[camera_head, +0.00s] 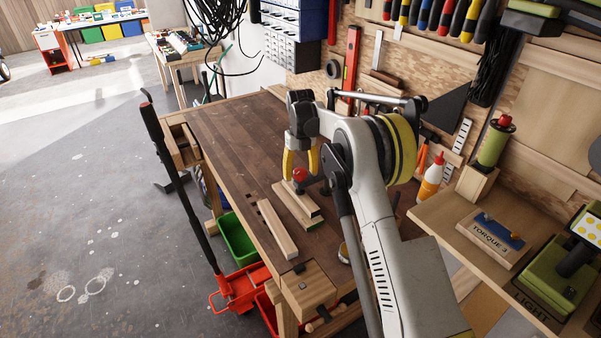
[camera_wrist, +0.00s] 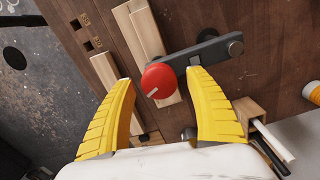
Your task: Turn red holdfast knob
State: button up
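The red holdfast knob (camera_head: 300,174) is round and sits on a dark metal holdfast arm over wooden strips on the workbench. In the wrist view the red knob (camera_wrist: 159,80) shows a pale line on its face, and the grey holdfast arm (camera_wrist: 208,54) runs from it to the upper right. My gripper (camera_head: 301,172) points down at the knob. In the wrist view its yellow fingers (camera_wrist: 160,79) are spread wide, one on each side of the knob, with visible gaps. Nothing is held. The exact height of the fingertips above the knob cannot be told.
The wooden workbench (camera_head: 222,125) carries wooden strips (camera_head: 277,229) under and beside the holdfast. The bench's far left part is clear.

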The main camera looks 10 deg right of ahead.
aim_at(301, 171)
notch_tip(301, 171, up, 12)
dwell(0.6)
